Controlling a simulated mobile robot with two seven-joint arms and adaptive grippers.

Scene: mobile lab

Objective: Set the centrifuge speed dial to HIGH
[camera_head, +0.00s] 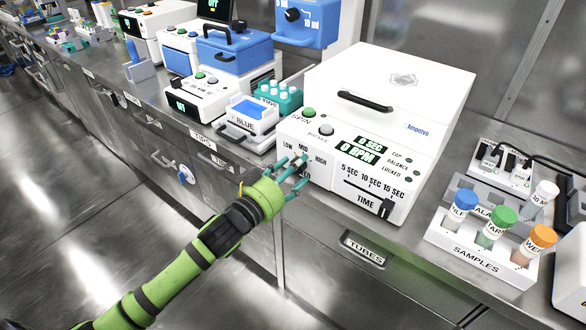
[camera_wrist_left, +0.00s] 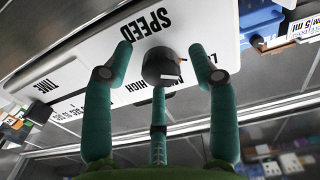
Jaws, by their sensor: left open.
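The white centrifuge (camera_head: 386,94) stands on the counter, lid closed, its display reading "0 SEC, 0 RPM". Its speed dial (camera_wrist_left: 162,67) is a dark round knob below the LOW, MID and HIGH labels. A small pale mark shows on the knob, but I cannot tell which label it points to. My left gripper (camera_head: 290,167) is open at the front panel, its teal fingers around the dial. In the left wrist view two fingers (camera_wrist_left: 161,58) flank the knob and a third lies below it. I cannot tell whether they touch it. The MID label is partly hidden there.
A time slider (camera_head: 386,208) is right of the dial, and green (camera_head: 309,112) and grey (camera_head: 326,130) buttons are above. A samples rack (camera_head: 475,250) with capped tubes stands right. A blue-topped box (camera_head: 248,113) and teal tube rack (camera_head: 278,97) stand left.

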